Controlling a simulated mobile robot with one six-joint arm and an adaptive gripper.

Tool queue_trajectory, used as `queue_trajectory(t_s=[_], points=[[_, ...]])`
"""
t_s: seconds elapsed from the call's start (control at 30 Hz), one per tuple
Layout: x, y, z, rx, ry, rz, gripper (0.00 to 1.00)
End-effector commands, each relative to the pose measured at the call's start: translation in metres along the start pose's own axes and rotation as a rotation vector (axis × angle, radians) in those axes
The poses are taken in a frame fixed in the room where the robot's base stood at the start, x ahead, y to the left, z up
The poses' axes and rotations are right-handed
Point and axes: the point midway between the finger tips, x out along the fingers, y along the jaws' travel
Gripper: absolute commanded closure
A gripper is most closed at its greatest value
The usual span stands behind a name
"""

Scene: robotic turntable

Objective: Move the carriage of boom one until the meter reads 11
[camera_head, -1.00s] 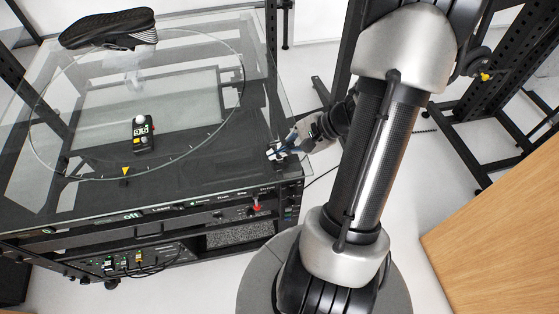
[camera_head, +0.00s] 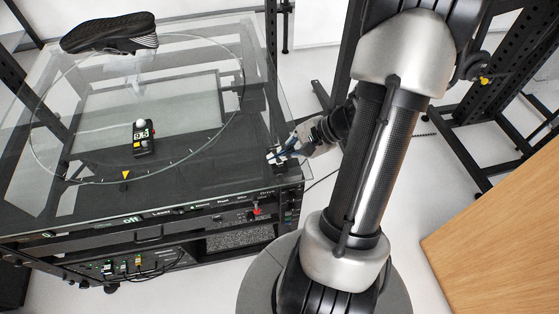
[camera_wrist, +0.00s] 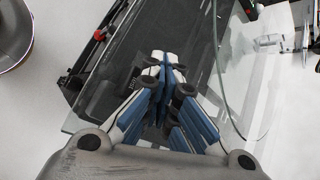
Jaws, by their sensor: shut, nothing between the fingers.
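In the wrist view, the blue-padded fingers of my gripper (camera_wrist: 165,62) are closed together and empty, above the dark table corner.
A black shoe (camera_head: 110,33) lies at the glass's far left. A yellow pointer (camera_head: 125,175) marks the ring's front edge. Below is a rack panel with a red switch (camera_head: 257,210) and an "off" display. A wooden surface (camera_head: 500,215) stands at right. Grey floor between is clear.

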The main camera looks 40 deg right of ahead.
Motion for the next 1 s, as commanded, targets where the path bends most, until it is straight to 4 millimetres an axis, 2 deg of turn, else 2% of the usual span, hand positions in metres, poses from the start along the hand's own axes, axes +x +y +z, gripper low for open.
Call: queue_trajectory(t_s=[1.0], points=[[0.0063, 0.0046, -0.0046, 0.0, 0.0, 0.0, 1.0]])
